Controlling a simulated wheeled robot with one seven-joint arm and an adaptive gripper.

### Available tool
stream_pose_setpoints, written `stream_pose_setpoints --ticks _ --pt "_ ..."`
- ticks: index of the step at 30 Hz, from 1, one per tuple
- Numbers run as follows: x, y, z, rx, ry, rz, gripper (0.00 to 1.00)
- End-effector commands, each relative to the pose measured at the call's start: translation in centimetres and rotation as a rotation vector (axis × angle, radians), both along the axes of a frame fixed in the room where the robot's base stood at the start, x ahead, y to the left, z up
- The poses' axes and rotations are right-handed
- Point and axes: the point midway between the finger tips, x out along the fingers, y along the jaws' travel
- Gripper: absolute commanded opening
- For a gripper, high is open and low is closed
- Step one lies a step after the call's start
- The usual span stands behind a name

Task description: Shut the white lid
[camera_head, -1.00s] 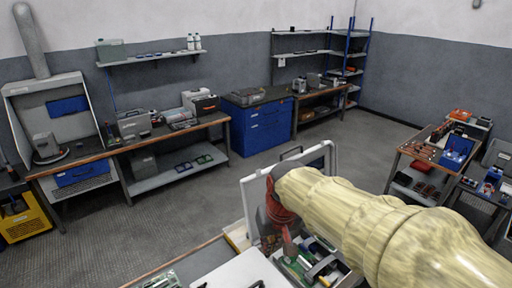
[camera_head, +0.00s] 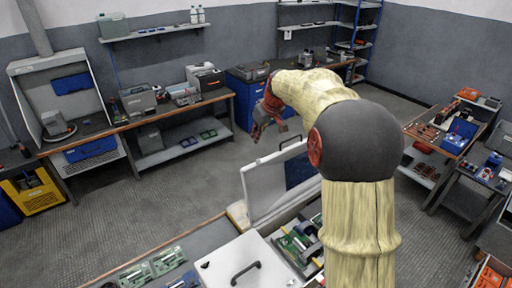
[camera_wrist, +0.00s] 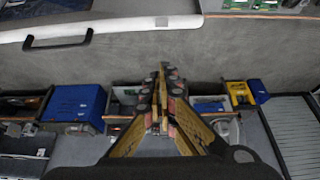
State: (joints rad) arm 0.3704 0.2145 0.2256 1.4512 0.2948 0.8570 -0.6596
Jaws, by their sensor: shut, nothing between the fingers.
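The white lid (camera_head: 268,190) stands raised, tilted up from a case (camera_head: 298,246) at the front of the head view. A black handle (camera_head: 293,143) is on its top edge. In the wrist view, a white edge (camera_wrist: 130,23) with a black handle (camera_wrist: 58,43) crosses the upper left. My gripper (camera_head: 257,133) hangs beyond and above the raised lid in the head view, apart from it. In the wrist view my gripper (camera_wrist: 160,72) is shut and empty, with floor behind its fingertips. My arm hides the right part of the case.
A flat white cover (camera_head: 240,262) with a black handle lies left of the open case. Green boards (camera_head: 152,266) lie on the front bench. A blue cabinet (camera_head: 245,100) and workbenches line the back wall. The floor left of the lid is clear.

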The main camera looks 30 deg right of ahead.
Motion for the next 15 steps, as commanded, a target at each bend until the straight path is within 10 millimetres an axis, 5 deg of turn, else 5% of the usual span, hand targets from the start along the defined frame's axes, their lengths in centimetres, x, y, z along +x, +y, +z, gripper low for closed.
stream_pose_setpoints --ticks 15 --pt "3.5 0.6 -7.3 0.002 0.004 0.0 0.0"
